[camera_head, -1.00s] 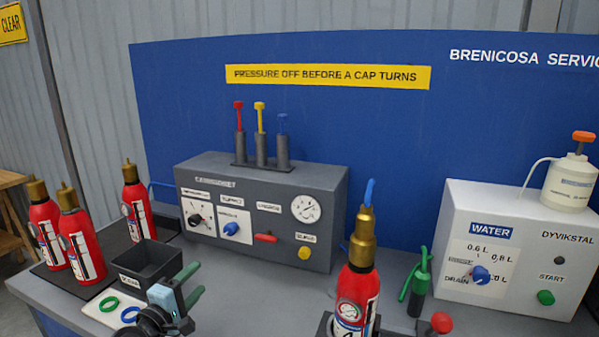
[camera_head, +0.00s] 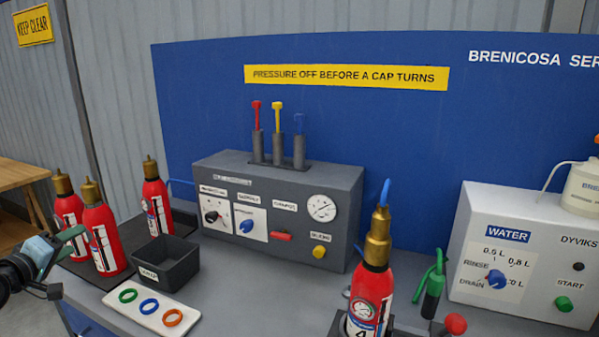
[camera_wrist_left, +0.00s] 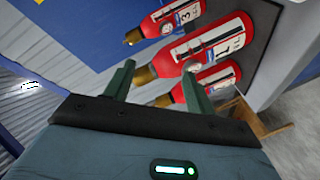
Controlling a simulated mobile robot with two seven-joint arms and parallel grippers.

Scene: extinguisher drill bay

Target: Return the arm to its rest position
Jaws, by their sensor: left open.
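My left gripper (camera_head: 68,262) is at the left edge of the head view, open and empty, in front of the group of red extinguishers. In the left wrist view its two green fingers (camera_wrist_left: 158,85) stand apart, with extinguishers beyond them. Three red extinguishers with brass tops stand at the bench's left end: one at the far left (camera_head: 68,208), one in front (camera_head: 103,240) and one behind (camera_head: 155,208). They also show tilted in the wrist view, one marked 1 (camera_wrist_left: 205,50) and one marked 3 (camera_wrist_left: 175,18). My right gripper is not in view.
A red extinguisher (camera_head: 368,292) with a blue-tipped brass top stands at the front middle. A black bin (camera_head: 168,268) and a white tray with green, blue and orange rings (camera_head: 190,318) are at left. The grey control box (camera_head: 330,240) and white water unit (camera_head: 520,230) stand behind.

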